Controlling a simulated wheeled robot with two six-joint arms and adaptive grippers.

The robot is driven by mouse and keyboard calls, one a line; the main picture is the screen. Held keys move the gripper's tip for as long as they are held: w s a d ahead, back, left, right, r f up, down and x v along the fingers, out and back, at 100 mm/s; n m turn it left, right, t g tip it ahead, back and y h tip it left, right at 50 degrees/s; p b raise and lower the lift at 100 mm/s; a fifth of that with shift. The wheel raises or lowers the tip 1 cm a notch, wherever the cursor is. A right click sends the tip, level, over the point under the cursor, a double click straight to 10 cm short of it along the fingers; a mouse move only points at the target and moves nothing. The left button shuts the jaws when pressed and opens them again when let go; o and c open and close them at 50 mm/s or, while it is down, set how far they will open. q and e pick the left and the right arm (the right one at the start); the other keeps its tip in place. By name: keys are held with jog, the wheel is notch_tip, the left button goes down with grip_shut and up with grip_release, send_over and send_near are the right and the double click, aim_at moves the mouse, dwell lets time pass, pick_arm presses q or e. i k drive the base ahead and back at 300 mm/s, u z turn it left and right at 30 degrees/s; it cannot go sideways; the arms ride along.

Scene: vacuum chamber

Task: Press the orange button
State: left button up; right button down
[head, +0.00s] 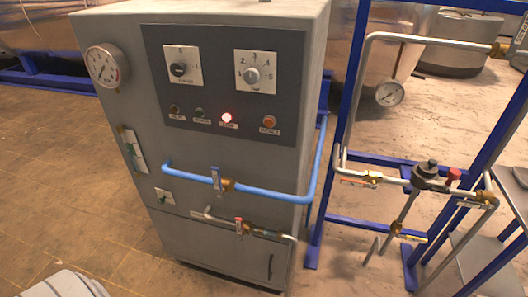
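The orange button (269,121) is a small round knob at the lower right of the dark control panel (207,90) on the front of a grey cabinet (222,165). A small label sits under it. It is unobstructed in the head view. Neither of my grippers shows in the head view, so nothing is seen touching the button.
Two rotary knobs (252,75) sit above the button row. A blue pipe (265,194) with a valve crosses the cabinet front below the panel and sticks out. A blue frame (327,200) with pipes and valves stands at right. Brown floor (60,150) is open at left.

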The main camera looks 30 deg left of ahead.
aim_at(268, 123)
jog(key=u, duration=1.25)
